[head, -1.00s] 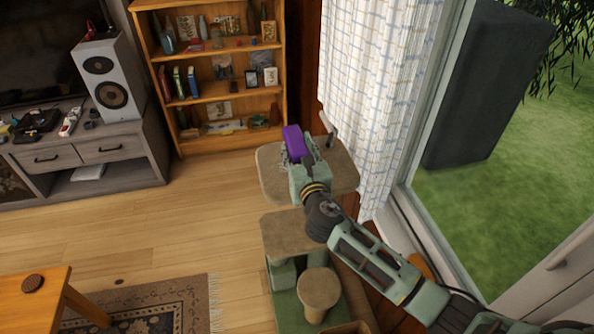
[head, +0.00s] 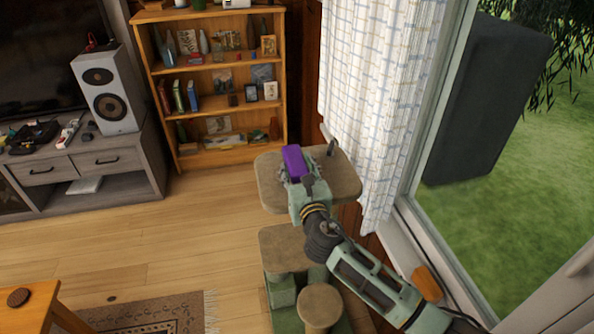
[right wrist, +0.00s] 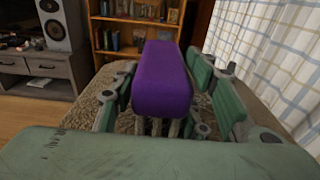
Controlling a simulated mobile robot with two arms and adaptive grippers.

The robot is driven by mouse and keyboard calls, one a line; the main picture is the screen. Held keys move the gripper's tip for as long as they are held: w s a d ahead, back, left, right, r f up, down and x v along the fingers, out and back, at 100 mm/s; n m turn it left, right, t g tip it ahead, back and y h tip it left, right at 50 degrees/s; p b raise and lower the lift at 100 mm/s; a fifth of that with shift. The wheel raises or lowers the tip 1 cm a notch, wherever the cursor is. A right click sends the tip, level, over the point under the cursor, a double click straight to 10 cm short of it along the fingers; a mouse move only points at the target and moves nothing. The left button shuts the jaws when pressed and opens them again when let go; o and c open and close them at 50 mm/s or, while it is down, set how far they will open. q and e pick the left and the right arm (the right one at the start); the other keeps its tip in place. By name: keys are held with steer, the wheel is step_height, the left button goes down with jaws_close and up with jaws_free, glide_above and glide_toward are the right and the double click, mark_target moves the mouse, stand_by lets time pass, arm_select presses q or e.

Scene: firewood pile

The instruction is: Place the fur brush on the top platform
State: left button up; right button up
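The fur brush, with a purple back (head: 294,162), is at the top platform (head: 343,178) of the cat tree. In the right wrist view the brush (right wrist: 162,80) lies bristles down over the carpeted platform. The bristles seem to touch the surface, though its near end hides part of the contact. My left gripper is not in view.
A short grey post (head: 331,148) stands at the platform's back right edge. Lower cat-tree platforms (head: 284,248) are below. A checked curtain (head: 375,100) and window are close on the right. A bookshelf (head: 215,95) stands behind. The wooden floor left is open.

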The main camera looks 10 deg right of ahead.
steer(key=shift+o, duration=1.4)
steer(key=shift+s+r, duration=0.1)
steer(key=shift+r, duration=0.05)
steer(key=s, duration=1.2)
steer(key=shift+r+p, duration=0.3)
steer(key=shift+w, duration=0.1)
